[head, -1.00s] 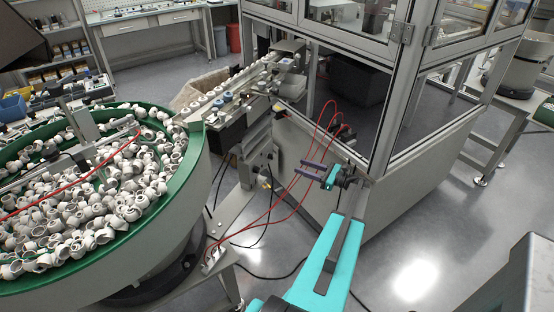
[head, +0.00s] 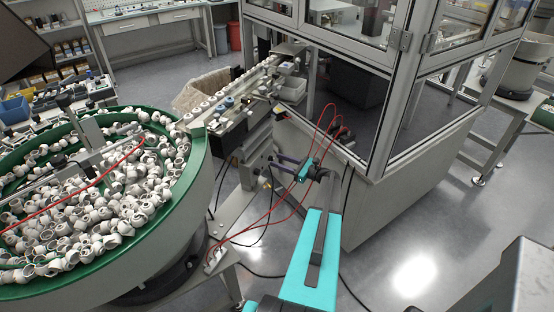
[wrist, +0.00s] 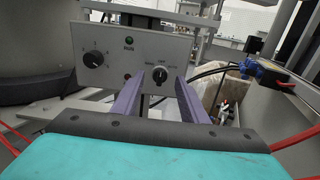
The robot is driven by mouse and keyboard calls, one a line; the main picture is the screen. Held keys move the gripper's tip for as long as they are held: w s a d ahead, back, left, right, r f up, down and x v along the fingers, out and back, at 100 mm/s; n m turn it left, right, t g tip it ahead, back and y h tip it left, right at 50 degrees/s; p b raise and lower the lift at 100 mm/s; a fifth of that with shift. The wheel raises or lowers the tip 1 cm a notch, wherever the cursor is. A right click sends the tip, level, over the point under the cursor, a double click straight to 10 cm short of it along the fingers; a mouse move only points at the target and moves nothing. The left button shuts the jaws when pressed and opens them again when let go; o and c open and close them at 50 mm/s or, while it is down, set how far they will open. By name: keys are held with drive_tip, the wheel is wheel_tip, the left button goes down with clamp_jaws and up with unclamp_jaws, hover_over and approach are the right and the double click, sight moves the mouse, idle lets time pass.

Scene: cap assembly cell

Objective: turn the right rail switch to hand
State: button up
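The right rail switch (wrist: 160,75) is a black rotary knob on the right of a grey control panel (wrist: 110,45) in the wrist view. I cannot tell how much gap is left to the switch. In the head view my gripper (head: 275,162) reaches left toward the stand under the rail, where the switch cannot be made out.
Red hoses (head: 318,140) loop close to my gripper. A green-rimmed bowl feeder (head: 200,170) full of white parts stands left. The machine enclosure (head: 385,195) is to the right.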

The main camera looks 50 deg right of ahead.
drive_tip(key=shift+w+a, duration=0.15)
drive_tip(key=shift+w, duration=0.7)
clamp_jaws()
